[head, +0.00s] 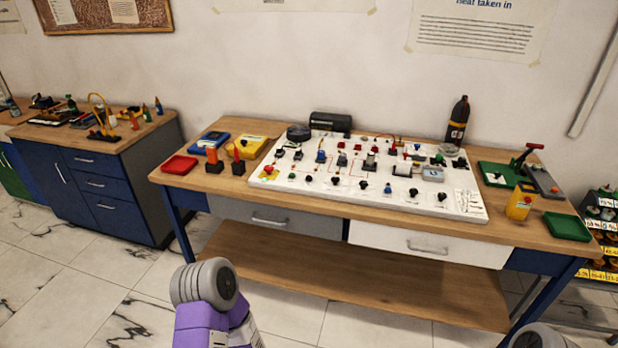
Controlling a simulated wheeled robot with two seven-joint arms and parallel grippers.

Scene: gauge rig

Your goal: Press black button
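A white panel (330,208) with red lines and several small parts lies on the wooden workbench. Along its front part is a row of small black knobs or buttons, among them one near the middle (363,184) and one further right (413,192). A red button (269,169) sits at its left end. I cannot tell from here which black part is the black button. Neither of my grippers shows; only grey and purple parts of my arms appear at the bottom edge, apart from the bench.
Left on the workbench (230,197) are a red tray (179,165), a blue box (212,141) and a yellow box (250,146). Right are a yellow meter (520,201) and a green tray (567,226). A dark bottle (457,121) stands behind the panel. The bench's front strip is clear.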

